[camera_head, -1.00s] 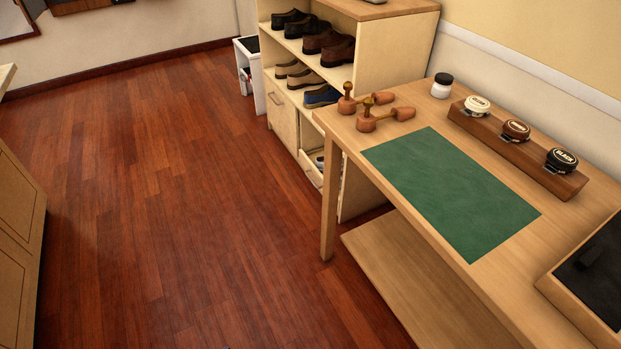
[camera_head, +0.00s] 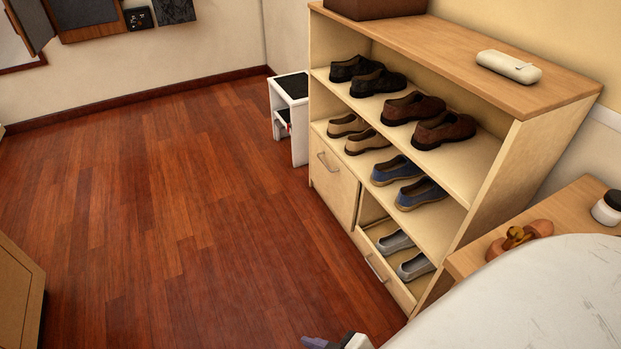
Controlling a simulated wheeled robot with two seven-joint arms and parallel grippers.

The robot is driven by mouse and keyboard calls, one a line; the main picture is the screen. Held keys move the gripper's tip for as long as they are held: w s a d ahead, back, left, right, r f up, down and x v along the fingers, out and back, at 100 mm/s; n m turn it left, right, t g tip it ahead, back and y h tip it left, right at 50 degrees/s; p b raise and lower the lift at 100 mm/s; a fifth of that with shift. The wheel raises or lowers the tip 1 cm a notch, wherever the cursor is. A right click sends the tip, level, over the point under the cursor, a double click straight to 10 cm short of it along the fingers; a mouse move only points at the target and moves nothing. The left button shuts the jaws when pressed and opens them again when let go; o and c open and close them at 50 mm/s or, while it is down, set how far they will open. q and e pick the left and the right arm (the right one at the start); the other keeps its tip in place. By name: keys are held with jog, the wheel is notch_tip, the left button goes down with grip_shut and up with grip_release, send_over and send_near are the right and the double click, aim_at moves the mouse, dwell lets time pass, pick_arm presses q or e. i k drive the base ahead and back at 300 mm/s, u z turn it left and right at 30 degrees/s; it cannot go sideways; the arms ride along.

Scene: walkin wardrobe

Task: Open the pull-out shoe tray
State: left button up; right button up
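The pull-out shoe tray (camera_head: 399,291) is at the bottom right of the wooden shoe cabinet (camera_head: 540,160). It has a low light-wood front with a metal bar handle (camera_head: 379,268), and a pair of grey shoes (camera_head: 405,256) shows behind the front. The front looks about in line with the cabinet face. A large white surface, likely my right arm, fills the lower right corner. A small white and purplish-grey part at the bottom edge may belong to my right gripper (camera_head: 335,342); its fingers cannot be made out. It is apart from the handle. My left gripper is not in view.
A closed cabinet door (camera_head: 333,180) with its own handle is left of the tray. Shoes stand on the shelves above. A white step stool (camera_head: 290,112) stands beyond the cabinet. A table (camera_head: 575,208) stands close at right. The wooden floor (camera_head: 190,220) before the cabinet is clear.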

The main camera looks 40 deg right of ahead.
aim_at(410, 294)
jog(key=z, duration=0.35)
jog(key=i, duration=1.75)
jog(key=z, duration=1.55)
jog(key=i, duration=0.55)
jog(key=z, duration=0.4)
